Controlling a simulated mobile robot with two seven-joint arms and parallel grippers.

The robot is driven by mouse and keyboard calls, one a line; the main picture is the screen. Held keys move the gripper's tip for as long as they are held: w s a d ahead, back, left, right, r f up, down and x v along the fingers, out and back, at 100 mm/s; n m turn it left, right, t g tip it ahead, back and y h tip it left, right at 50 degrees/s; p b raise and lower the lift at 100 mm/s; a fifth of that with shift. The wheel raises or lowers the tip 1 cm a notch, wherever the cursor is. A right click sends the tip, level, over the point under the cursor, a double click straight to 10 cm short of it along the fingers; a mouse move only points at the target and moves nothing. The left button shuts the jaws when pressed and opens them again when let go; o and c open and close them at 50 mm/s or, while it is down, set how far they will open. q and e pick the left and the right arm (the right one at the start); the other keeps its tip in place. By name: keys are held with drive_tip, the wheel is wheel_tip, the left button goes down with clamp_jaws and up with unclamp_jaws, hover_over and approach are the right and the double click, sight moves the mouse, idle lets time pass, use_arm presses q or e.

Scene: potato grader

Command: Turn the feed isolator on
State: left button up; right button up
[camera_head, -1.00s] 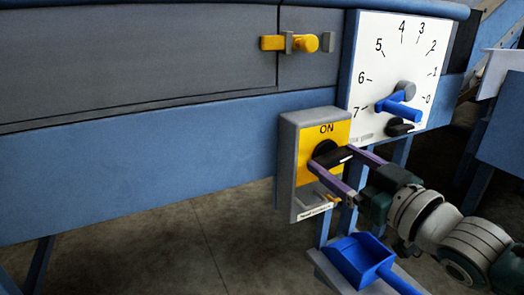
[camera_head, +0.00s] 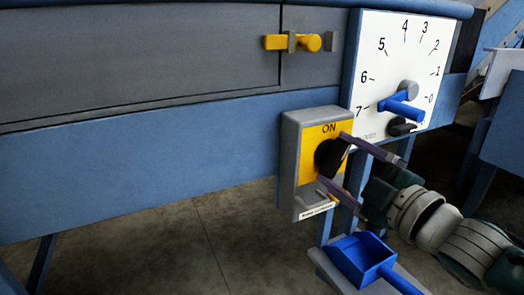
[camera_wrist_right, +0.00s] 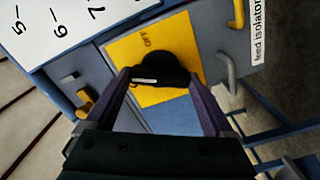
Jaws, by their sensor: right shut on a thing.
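The feed isolator is a grey box (camera_head: 290,150) with a yellow plate (camera_head: 309,150) marked ON at its top and a black rotary knob (camera_head: 326,157). My right gripper (camera_head: 334,161) is shut on the knob, one finger above and one below it. In the right wrist view the knob (camera_wrist_right: 165,68) sits between the two purple fingers of the gripper (camera_wrist_right: 160,82). OFF shows on the yellow plate (camera_wrist_right: 122,50) there, and a feed isolator label (camera_wrist_right: 258,30) is on the box. The knob's handle is tilted, pointing up and to the right in the head view. My left gripper is not in view.
A white dial board (camera_head: 375,60) with a blue pointer (camera_head: 405,110) and a small black knob (camera_head: 402,128) stands right of the box. A yellow latch (camera_head: 300,42) is above. A blue scoop (camera_head: 362,258) lies below the gripper.

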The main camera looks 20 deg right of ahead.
drive_tip(key=n+b, duration=0.1)
drive_tip(key=n, duration=0.3)
drive_tip(key=shift+n, duration=0.9)
drive_tip(key=o, duration=1.1)
drive_tip(key=s, duration=0.3)
drive_tip(key=s+p, duration=0.1)
drive_tip(key=s, duration=0.2)
drive_tip(key=s+p, duration=0.1)
drive_tip(key=s, duration=0.3)
drive_tip(key=shift+d, duration=0.4)
